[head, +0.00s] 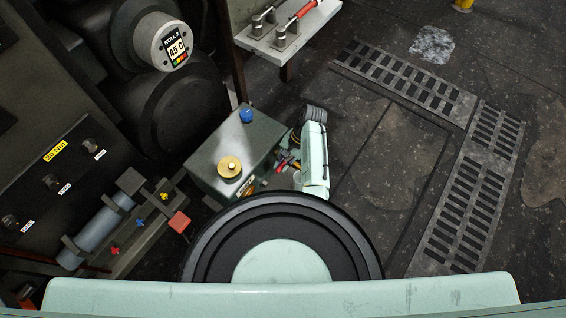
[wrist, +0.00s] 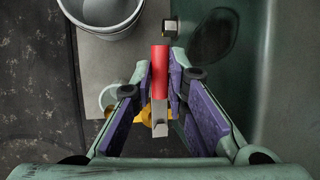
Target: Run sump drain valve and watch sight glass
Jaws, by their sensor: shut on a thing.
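In the wrist view, my gripper (wrist: 163,82) is shut on a lever with a red grip (wrist: 160,58) and a bare metal end. A yellow fitting (wrist: 158,113) shows below and behind the lever, partly hidden by the fingers. The lever lies beside a dark green wall (wrist: 265,60), apparently the sump tank. In the head view, the green tank (head: 220,160) has a brass cap and a blue knob on top. My gripper (head: 287,165) is small and partly hidden at its right side. I cannot clearly pick out a sight glass.
A grey bucket (wrist: 103,14) stands at the upper left of the wrist view, with a small pale cup-like part (wrist: 107,97) below it. In the head view, a bench with red-handled clamps (head: 290,40) stands beyond the tank. Floor grates (head: 465,215) and open floor lie right.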

